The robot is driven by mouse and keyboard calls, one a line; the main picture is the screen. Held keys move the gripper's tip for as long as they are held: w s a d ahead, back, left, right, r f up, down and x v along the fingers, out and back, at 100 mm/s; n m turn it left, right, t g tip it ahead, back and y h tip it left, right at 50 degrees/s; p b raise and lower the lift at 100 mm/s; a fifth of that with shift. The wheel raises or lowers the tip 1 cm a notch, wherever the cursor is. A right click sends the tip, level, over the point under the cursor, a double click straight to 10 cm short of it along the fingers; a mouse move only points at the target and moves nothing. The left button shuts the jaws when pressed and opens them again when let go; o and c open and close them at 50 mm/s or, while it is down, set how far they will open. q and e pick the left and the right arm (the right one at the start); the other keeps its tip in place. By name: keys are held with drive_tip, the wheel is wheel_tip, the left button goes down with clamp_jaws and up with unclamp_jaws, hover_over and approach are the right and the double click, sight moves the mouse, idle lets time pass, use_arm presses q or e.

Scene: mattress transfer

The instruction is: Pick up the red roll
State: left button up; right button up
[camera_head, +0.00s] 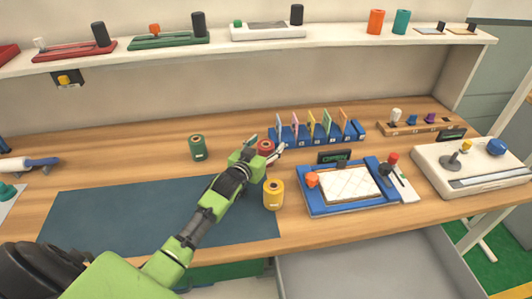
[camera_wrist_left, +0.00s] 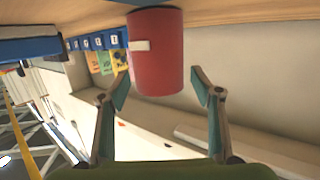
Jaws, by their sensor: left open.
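The red roll (camera_head: 266,147) stands upright on the wooden table, in front of the blue card rack. My left gripper (camera_head: 266,145) is at the roll, its two fingers open and spread to either side. In the left wrist view, the red roll (camera_wrist_left: 157,52) is large, with a small pale label on its side. The open fingertips of my left gripper (camera_wrist_left: 158,82) are on both sides of its lower part in the picture, with gaps visible. My right gripper is not seen.
A green roll (camera_head: 197,148) stands to the left and a yellow roll (camera_head: 273,194) stands close in front. The blue rack with colored cards (camera_head: 309,133) is just behind. A blue tray (camera_head: 314,208) lies to the right. The dark mat (camera_head: 110,217) is bare at left.

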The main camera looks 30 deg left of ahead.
use_arm(q)
drive_tip(key=shift+s, duration=0.1)
drive_tip(key=shift+c, duration=0.4)
drive_tip(key=c, duration=1.3)
drive_tip(key=shift+r, duration=0.1)
drive_tip(key=shift+c, duration=0.2)
